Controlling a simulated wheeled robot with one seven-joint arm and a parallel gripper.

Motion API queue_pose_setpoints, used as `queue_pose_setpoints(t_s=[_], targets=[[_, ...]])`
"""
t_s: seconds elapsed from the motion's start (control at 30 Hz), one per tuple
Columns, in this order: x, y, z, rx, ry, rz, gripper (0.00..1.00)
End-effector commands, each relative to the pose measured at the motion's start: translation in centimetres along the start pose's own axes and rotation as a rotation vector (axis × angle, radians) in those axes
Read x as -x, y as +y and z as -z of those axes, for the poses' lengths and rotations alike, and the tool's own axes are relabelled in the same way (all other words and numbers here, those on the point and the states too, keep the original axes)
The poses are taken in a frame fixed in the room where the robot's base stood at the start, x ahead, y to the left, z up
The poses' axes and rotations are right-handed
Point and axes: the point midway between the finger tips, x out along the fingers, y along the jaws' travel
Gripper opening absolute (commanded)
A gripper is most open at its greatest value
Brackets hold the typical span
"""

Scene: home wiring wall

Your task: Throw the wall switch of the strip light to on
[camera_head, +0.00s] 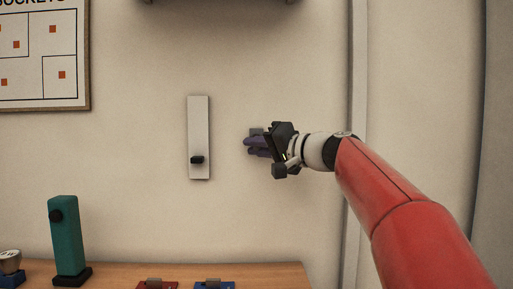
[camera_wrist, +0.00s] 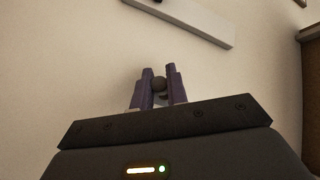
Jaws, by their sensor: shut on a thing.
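My gripper (camera_head: 248,147) is at the wall, to the right of a tall pale plate. In the wrist view, its purple fingers (camera_wrist: 159,85) are closed around a small round dark knob (camera_wrist: 159,84). A bit of a grey fitting (camera_head: 257,131) shows just above the fingers in the head view. It looks like a small wall switch, but my gripper hides most of it, and its lever position cannot be told. I cannot make out a lit strip light.
The pale plate (camera_head: 199,120) has a black knob (camera_head: 197,160) near its lower end. A dark-edged shelf or fixture (camera_head: 215,8) is above. A teal post (camera_head: 66,235) and red (camera_head: 157,285) and blue (camera_head: 212,285) blocks stand on the wooden table below. A framed chart (camera_head: 40,55) hangs left.

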Motion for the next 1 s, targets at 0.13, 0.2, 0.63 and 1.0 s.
queue_pose_setpoints(t_s=[0.13, 0.2, 0.63, 1.0], targets=[[0.1, -0.2, 0.1, -0.030, -0.015, -0.023, 0.00], [0.1, -0.3, 0.2, -0.056, -0.028, -0.042, 0.00], [0.3, -1.1, 0.6, -0.269, -0.136, -0.197, 0.00], [0.3, -1.6, 0.9, -0.371, -0.188, -0.269, 0.00]])
